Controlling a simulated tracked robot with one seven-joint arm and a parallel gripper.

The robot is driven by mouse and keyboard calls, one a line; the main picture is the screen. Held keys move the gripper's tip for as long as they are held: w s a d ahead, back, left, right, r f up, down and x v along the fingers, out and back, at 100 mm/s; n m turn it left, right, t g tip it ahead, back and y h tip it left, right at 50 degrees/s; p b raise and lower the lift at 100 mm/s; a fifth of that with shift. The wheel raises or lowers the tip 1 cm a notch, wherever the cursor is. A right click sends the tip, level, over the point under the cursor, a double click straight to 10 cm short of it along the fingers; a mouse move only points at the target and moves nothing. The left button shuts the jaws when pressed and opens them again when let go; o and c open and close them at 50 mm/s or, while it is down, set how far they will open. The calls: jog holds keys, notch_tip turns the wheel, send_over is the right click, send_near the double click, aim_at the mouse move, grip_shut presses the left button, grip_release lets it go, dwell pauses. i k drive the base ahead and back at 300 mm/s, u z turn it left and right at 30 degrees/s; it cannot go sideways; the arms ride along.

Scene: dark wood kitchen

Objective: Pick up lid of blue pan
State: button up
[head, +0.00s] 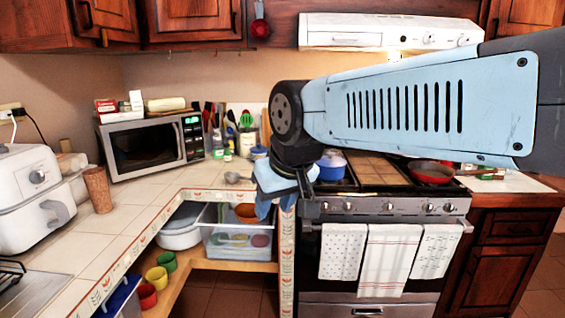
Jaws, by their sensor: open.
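The blue pan (331,168) sits on the left side of the stove top, just right of my gripper. Its upper part shows, but I cannot clearly separate the lid from the pan at this size, and my arm hides some of its upper edge. My gripper (285,198) is open and points downward in front of the corner between counter and stove.
A red pan (431,173) stands on the stove's (385,207) right side. Towels (390,258) hang on the oven door. Left are a microwave (150,147), a wooden cup (97,190) and a white air fryer (32,200). Utensils (246,120) crowd the back corner. The left counter's middle is clear.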

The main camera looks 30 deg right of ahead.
aim_at(330, 160)
jog(key=z, duration=0.2)
jog(key=i, duration=0.1)
jog(key=u, duration=1.7)
jog(key=k, duration=1.75)
jog(key=z, duration=1.5)
jog(key=i, duration=1.55)
jog(key=u, duration=0.05)
